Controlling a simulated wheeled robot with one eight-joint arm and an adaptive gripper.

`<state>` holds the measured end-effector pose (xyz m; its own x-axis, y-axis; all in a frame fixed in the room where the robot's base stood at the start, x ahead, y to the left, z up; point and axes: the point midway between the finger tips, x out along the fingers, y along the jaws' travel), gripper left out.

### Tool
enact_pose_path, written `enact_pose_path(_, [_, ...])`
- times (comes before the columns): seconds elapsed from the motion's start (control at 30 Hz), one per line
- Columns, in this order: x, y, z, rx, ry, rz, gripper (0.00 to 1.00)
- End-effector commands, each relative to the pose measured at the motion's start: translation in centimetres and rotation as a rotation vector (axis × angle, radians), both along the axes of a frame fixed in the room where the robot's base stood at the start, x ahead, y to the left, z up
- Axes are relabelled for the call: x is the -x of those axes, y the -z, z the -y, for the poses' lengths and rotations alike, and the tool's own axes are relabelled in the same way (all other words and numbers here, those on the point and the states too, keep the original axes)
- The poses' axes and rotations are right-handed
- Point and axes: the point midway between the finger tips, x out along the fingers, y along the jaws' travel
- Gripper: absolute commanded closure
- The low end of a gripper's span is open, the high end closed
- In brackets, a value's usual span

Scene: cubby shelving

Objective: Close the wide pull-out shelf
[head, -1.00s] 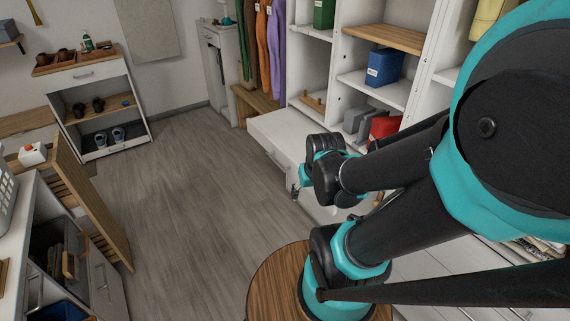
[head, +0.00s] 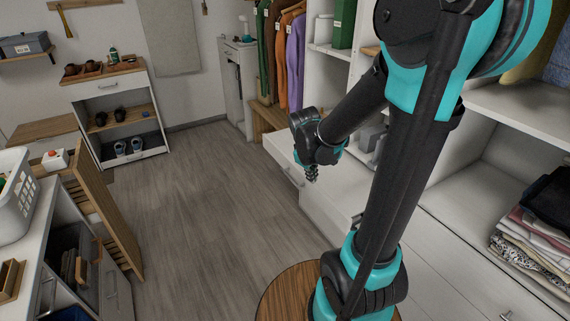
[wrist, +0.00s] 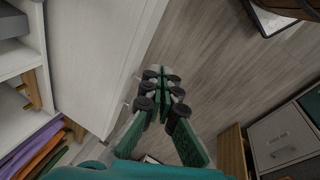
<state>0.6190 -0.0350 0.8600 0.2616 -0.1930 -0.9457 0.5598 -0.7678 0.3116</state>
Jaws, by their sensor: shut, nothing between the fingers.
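The wide white pull-out shelf (head: 281,150) juts out from the cubby shelving over the floor. Its front has a bar handle (head: 293,178). My gripper (head: 311,174) is shut and empty, pointing down beside the front of the shelf. In the wrist view, my gripper's fingers (wrist: 160,80) are together over the floor. The white shelf surface (wrist: 100,55) lies just left of them there, with its front edge close to the fingers. I cannot tell whether they touch it. My arm hides the right part of the shelf in the head view.
Hanging clothes (head: 294,55) are beyond the shelf. Folded clothes (head: 535,240) lie in a cubby at right. A wooden slatted piece (head: 105,220) and an open drawer (head: 105,290) stand at left. A round wooden stool top (head: 290,290) is in front. The middle floor is clear.

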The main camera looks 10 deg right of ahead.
Motion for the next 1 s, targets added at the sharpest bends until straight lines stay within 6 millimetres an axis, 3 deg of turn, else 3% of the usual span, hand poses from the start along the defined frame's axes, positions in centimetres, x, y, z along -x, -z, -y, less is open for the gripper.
enact_pose_path(0.03, [-2.0,-0.1,-0.6,0.044,-0.066,-0.020,1.00])
enact_pose_path(0.2, [-7.4,0.1,-2.3,0.197,-0.287,-0.102,1.00])
enact_pose_path(0.6, [-19.0,3.3,-8.9,0.547,-0.768,-0.330,1.00])
enact_pose_path(0.8, [-23.0,5.8,-13.0,0.702,-0.966,-0.453,1.00])
enact_pose_path(1.0, [-24.7,7.5,-15.5,0.788,-1.073,-0.534,1.00])
